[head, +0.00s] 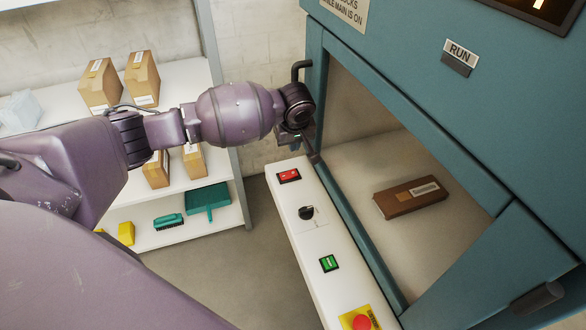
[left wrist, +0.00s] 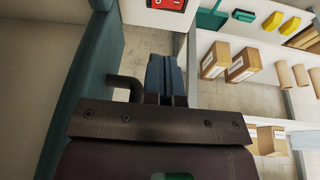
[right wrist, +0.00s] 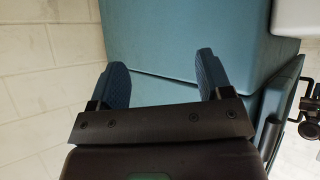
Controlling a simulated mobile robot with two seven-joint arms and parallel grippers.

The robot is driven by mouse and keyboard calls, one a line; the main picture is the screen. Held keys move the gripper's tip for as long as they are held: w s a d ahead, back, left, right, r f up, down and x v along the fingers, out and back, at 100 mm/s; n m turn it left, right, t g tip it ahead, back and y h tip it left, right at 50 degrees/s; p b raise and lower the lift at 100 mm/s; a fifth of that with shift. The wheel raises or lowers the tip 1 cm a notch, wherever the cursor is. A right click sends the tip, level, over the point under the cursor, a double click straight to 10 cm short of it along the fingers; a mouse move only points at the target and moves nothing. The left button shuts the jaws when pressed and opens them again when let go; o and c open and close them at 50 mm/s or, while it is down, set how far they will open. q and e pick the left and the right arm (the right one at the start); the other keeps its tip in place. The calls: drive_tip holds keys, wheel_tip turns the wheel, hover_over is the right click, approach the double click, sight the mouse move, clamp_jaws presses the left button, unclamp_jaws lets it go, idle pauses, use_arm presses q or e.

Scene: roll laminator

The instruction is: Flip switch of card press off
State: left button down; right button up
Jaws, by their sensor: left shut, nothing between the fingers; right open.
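A white control strip (head: 318,238) runs along the front of the teal machine (head: 400,105). It carries a red rocker switch (head: 289,176) at its far end, a black knob (head: 306,213), a green rocker switch (head: 329,263) and a red mushroom button (head: 361,322). I cannot tell which one belongs to the card press. My left gripper (head: 308,148) is shut and empty, just beyond the red switch and apart from it. In the left wrist view the red switch (left wrist: 168,4) is cut by the top edge. My right gripper (right wrist: 162,65) is open and empty before a teal surface.
The machine's open bay holds a brown labelled box (head: 411,197). A dark bent handle (head: 300,70) stands out near my left wrist. White shelves (head: 190,75) with cartons, a teal dustpan (head: 208,200) and a brush stand at the left. Bare floor lies between shelves and strip.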

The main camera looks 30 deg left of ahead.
use_arm(q)
drive_tip(key=shift+n, duration=0.3)
drive_tip(key=b, duration=0.4)
approach(293, 173)
drive_tip(key=x, duration=0.6)
drive_tip(key=shift+a+f, duration=0.15)
drive_tip(key=shift+w+f, duration=0.15)
drive_tip(key=shift+f, duration=0.3)
